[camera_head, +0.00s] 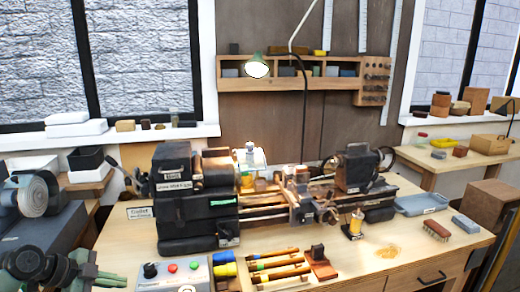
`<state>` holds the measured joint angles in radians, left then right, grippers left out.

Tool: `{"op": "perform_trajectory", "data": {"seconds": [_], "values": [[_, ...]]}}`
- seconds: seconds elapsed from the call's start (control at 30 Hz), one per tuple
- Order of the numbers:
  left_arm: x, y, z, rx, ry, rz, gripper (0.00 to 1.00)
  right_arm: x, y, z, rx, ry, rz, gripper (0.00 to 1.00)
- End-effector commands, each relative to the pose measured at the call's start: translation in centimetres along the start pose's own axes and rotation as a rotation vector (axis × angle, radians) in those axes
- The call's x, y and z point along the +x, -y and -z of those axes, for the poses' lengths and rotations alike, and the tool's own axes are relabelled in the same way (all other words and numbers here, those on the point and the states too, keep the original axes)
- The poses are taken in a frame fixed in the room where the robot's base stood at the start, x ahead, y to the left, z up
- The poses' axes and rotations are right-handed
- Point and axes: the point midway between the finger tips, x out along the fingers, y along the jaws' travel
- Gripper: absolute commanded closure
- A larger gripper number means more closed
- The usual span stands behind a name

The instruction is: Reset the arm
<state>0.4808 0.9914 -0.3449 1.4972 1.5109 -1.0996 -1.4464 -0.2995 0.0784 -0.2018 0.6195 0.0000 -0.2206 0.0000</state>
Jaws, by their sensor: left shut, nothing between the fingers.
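My left gripper (98,271) is at the lower left, above the front left of the workbench (125,235). It is shut and empty, with its fingers pointing right, left of the control box. It looks apart from everything on the bench, though its exact height is hard to tell. My right gripper is out of the picture. A lamp with a green shade (256,67) hangs over the back of the bench with its bulb lit. Its thin pale arm (301,28) bends down from the top, and a dark cord (305,110) runs down the wall.
A dark lathe (195,200) fills the bench's middle. A control box (175,272) with buttons and several wooden-handled tools (278,268) lie in front. A blue-grey tray (421,204) and a brush (436,230) are at right. A grinder (35,195) stands at left.

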Motion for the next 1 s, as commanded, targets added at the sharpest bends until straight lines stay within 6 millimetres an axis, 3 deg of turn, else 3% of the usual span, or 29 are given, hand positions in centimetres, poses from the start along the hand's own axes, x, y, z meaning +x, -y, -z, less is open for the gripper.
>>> {"op": "perform_trajectory", "data": {"seconds": [0.27,0.47,0.57,0.7,0.8,1.0], "values": [[3.6,-5.0,1.4,-0.041,0.019,-0.084,1.00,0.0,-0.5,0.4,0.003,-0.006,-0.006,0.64],[7.0,-11.1,3.0,-0.101,0.055,-0.164,1.00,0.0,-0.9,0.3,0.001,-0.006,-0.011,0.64],[8.9,-15.6,4.4,-0.158,0.086,-0.206,1.00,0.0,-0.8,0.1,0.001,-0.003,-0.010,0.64],[10.8,-24.4,7.6,-0.322,0.167,-0.240,1.00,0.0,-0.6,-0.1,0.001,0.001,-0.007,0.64],[10.4,-28.9,9.1,-0.485,0.246,-0.205,1.00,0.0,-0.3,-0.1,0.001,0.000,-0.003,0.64],[7.9,-33.5,10.2,-0.758,0.368,-0.100,1.00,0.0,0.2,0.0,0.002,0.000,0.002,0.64]]}}
